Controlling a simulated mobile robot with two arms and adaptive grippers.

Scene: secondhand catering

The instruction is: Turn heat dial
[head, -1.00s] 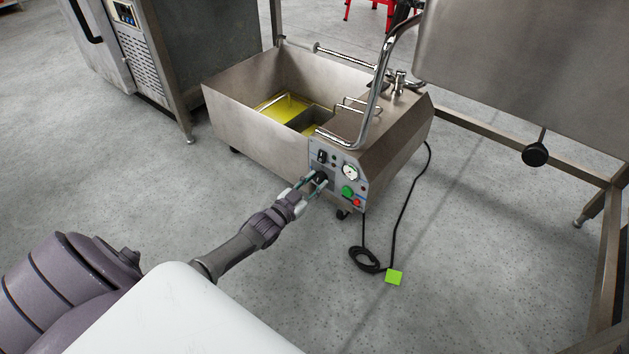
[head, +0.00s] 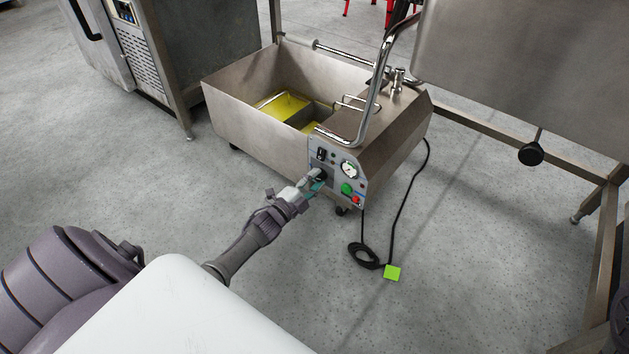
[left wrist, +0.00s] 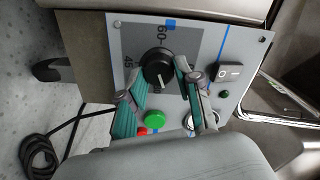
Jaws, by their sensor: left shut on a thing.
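The heat dial (left wrist: 157,68) is a black round knob with a white pointer line, on the grey control panel (left wrist: 210,47) of the steel fryer-like tank. Numbers, 60 and 45 among them, stand around it in the left wrist view. My left gripper (left wrist: 161,76) is shut on the dial, one fingertip on each side. In the head view my left gripper (head: 317,181) reaches the panel from the lower left and hides most of the dial. My right gripper is not in view.
The steel tank (head: 232,117) holds yellow liquid and stands on castors. A green button (left wrist: 154,119), a rocker switch (left wrist: 228,72) and a gauge (head: 349,170) sit near the dial.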

